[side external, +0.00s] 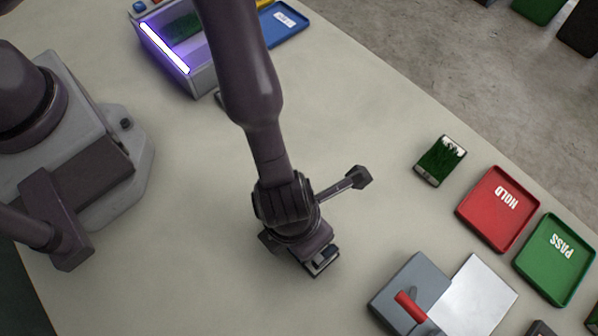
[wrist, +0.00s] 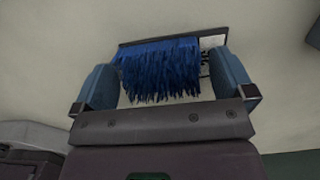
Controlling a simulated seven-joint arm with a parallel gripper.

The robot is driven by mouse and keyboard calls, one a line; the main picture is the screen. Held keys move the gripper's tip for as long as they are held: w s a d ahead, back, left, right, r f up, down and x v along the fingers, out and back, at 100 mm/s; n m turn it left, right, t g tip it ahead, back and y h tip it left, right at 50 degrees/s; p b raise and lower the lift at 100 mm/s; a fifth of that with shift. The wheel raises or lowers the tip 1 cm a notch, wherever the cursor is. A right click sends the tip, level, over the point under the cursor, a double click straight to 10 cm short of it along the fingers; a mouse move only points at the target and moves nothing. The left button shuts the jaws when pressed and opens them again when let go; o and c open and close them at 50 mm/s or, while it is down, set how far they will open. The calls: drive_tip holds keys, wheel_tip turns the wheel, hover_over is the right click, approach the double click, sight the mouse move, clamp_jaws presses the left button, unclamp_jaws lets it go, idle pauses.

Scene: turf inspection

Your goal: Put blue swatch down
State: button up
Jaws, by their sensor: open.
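The blue swatch (wrist: 160,68) shows in the wrist view as a dark-edged piece with a blue fringe of turf and a pale marked patch at its right end. It lies on the pale table between the two fingers of my gripper (wrist: 165,88). The fingers stand apart at either side of it, and I cannot tell whether either touches it. In the side external view my gripper (side external: 322,262) is low over the middle of the table, and my arm hides most of the swatch there.
A green turf swatch (side external: 440,161) lies right of centre. A red HOLD tray (side external: 478,228) and a green PASS tray (side external: 548,274) stand at the right. A grey device with a red handle (side external: 408,303) is at lower right. A lit box (side external: 205,82) and blue tray (side external: 285,37) stand at the back.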

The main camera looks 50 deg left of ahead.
wheel_tip(320, 180, up, 12)
drive_tip(key=s, duration=0.1)
drive_tip(key=shift+s+r, duration=0.15)
drive_tip(key=shift+s, duration=0.1)
drive_tip(key=w+a+r+n+t+y, duration=0.1)
drive_tip(key=w+a+r+n, duration=0.3)
drive_tip(key=a+r+n, duration=0.45)
drive_tip(key=w+a+r+n+t+y, duration=0.1)
drive_tip(key=w+a+r+n, duration=0.45)
drive_tip(key=a+n, duration=0.6)
drive_tip(key=s+a+r+n+t+h, duration=0.1)
drive_tip(key=s+a+r+n, duration=0.3)
drive_tip(key=a+n, duration=0.2)
drive_tip(key=s+a+r+n+t, duration=0.1)
drive_tip(key=s+a+r+n, duration=0.3)
drive_tip(key=a+n, duration=0.3)
drive_tip(key=shift+a+n+h, duration=0.2)
drive_tip(key=shift+n+h, duration=0.2)
drive_tip(key=shift+n, duration=0.7)
drive_tip(key=shift+s+a+r+n, duration=0.1)
drive_tip(key=shift+s+r+n, duration=0.1)
drive_tip(key=shift+n, duration=0.2)
drive_tip(key=shift+c, duration=1.1)
